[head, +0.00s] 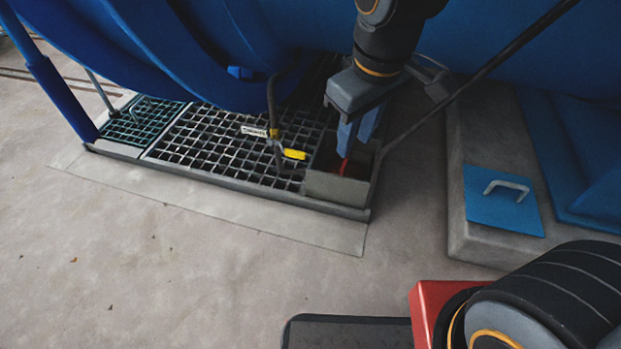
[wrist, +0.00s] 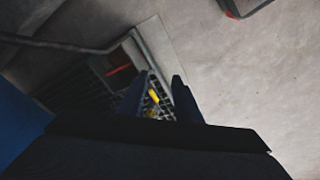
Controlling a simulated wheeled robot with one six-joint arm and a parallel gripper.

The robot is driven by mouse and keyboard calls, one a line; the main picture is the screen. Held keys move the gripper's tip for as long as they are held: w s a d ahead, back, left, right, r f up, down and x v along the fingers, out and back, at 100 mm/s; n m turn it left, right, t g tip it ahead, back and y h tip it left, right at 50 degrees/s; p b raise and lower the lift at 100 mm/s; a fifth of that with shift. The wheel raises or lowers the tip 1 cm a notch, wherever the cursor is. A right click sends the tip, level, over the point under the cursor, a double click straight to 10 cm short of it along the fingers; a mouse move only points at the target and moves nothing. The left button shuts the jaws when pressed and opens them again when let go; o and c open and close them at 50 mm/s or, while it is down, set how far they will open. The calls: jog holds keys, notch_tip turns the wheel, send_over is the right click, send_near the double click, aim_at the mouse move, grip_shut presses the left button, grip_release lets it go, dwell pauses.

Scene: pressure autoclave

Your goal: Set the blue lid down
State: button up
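The blue lid (head: 503,200) is a flat square plate with a grey bar handle (head: 508,187). In the head view it lies flat on the grey concrete plinth at the right, apart from my gripper. My gripper (head: 354,146) points down over the open sump box (head: 335,187) at the right end of the grating. Its two blue fingers stand apart with nothing between them. The wrist view also shows the parted fingers (wrist: 160,98), with no lid in them. A red item (head: 343,167) shows inside the box, partly hidden by the fingers.
A metal grating (head: 215,140) with a green section (head: 140,122) lies left of the box. A pipe with a yellow-handled valve (head: 294,154) rises near the box. A large blue vessel (head: 500,50) hangs overhead. The floor in front (head: 180,270) is clear.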

jog(key=s+a+r+g, duration=0.1)
jog(key=s+a, duration=0.2)
jog(key=s, duration=0.3)
jog(key=s+a+r+g+y, duration=0.1)
jog(key=s+a+r, duration=0.1)
jog(key=s+a, duration=0.2)
jog(key=s, duration=0.3)
jog(key=shift+s+m, duration=0.15)
jog(key=shift+m, duration=0.25)
jog(key=shift+r, duration=0.3)
jog(key=shift+r+m+p, duration=0.3)
jog(key=shift+r+p, duration=0.35)
jog(key=shift+p, duration=0.2)
jog(key=shift+d+r+p, duration=0.1)
jog(key=shift+r+p, duration=0.25)
jog(key=d+r+m+p, duration=0.2)
jog(key=d+r+p, duration=0.5)
jog(key=p, duration=0.5)
jog(key=d+r+m+h+p, duration=0.1)
jog(key=d+r+p, duration=0.5)
jog(key=r+p, duration=0.6)
jog(key=d+r+m+p, duration=0.3)
jog(key=d+r+p, duration=0.4)
jog(key=r+p, duration=0.3)
jog(key=p, duration=0.4)
jog(key=shift+d+m+h, duration=0.3)
jog(key=shift+d+m, duration=0.05)
jog(key=shift+m, duration=0.05)
